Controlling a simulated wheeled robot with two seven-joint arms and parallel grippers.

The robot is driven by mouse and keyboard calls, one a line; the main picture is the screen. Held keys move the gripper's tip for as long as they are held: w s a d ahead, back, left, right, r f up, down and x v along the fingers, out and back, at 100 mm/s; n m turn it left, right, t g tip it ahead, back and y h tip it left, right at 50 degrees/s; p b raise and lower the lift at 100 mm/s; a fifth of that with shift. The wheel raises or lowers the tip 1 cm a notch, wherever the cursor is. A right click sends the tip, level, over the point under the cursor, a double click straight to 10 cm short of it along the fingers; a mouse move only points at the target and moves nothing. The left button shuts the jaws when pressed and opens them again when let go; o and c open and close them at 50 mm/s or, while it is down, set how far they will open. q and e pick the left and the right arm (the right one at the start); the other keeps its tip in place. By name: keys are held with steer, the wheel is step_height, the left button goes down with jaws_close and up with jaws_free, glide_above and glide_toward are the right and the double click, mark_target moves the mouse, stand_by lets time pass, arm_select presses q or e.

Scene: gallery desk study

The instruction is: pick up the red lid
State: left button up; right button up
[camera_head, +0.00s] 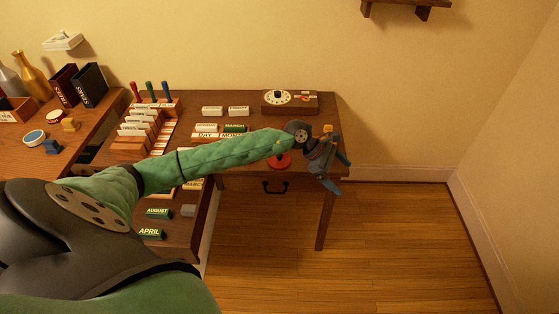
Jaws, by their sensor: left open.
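A round red object (280,162), which looks like the red lid, lies near the front right of the desk (250,155). My left forearm crosses just above it in the picture and covers part of it. My left gripper (337,172) is to the right of the red object, around the desk's front right corner. Its blue-tipped fingers are apart, with nothing seen between them. I cannot tell how high it is above the desk. My right gripper is not in view.
A box with a dial (309,103) stands at the desk's back right. Letter racks (140,128) and word blocks (205,135) are on its left part. An open drawer (180,225) holds month blocks. A side table (30,150) is at left. Floor at right is clear.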

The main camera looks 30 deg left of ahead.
arm_select(q)
steer(key=w+a+f+m+g+y, duration=0.15)
steer(key=a+y, duration=0.35)
steer(key=a, duration=0.6)
steer(key=r+m+y, duration=0.1)
steer(key=y, duration=0.4)
glide_above(279, 158)
steer(key=w, duration=0.1)
steer(key=shift+a+g, duration=0.3)
steer(key=shift+g, duration=0.15)
steer(key=shift+a+m, duration=0.25)
steer(key=shift+f+p, duration=0.5)
steer(key=shift+f, duration=0.65)
steer(key=f+p, duration=0.2)
steer(key=f, duration=0.2)
steer(key=shift+d+p, duration=0.3)
steer(key=shift+p, duration=0.1)
steer(key=shift+f, duration=0.65)
steer(key=c, duration=0.9)
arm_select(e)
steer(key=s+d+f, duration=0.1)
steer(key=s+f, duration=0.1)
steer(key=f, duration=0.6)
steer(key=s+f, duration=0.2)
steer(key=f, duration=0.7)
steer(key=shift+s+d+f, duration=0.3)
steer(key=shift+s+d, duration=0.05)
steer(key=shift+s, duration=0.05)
